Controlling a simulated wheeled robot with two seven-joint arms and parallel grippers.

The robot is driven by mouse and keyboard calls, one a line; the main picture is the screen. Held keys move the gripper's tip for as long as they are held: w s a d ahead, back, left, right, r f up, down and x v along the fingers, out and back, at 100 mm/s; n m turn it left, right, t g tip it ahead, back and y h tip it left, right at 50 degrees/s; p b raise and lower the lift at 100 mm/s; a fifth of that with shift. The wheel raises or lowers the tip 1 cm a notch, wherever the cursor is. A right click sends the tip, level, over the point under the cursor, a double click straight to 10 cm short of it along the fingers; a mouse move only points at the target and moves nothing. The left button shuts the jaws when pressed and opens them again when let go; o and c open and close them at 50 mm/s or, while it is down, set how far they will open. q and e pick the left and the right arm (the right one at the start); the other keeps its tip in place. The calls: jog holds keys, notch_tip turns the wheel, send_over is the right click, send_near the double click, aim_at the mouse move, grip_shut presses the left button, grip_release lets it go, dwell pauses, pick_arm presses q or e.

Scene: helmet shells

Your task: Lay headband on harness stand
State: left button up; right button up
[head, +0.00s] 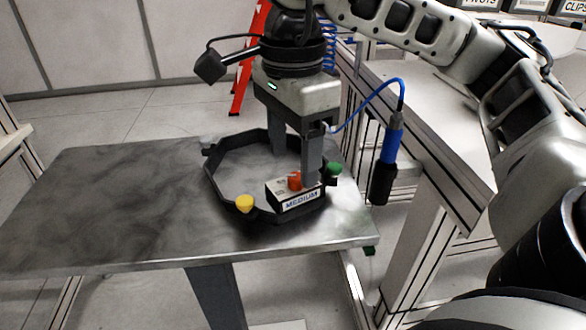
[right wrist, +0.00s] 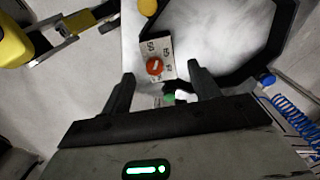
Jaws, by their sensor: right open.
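The headband is a black octagonal ring (head: 213,183) lying flat on a grey metal tabletop (head: 110,205). It carries a box labelled MEDIUM (head: 298,201) with a red knob (head: 295,181), plus yellow (head: 244,203) and green (head: 334,169) knobs. My right gripper (head: 295,165) points down over the ring's right part, near the box. In the right wrist view its fingers (right wrist: 160,76) are apart; the red-knobbed box (right wrist: 157,50) shows just beyond them and a green part between. I cannot tell whether they touch. Which surface is the harness stand is unclear. My left gripper is out of view.
A blue and black hand tool (head: 388,155) hangs on a blue cable just right of my right gripper. A framed bench (head: 430,130) stands at the right. The tabletop's left side is clear. A red ladder (head: 250,60) stands behind.

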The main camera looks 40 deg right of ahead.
pick_arm(q)
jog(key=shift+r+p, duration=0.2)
jog(key=shift+p, duration=0.75)
pick_arm(e)
notch_tip(320, 180, up, 8)
jog(key=shift+f, duration=0.25)
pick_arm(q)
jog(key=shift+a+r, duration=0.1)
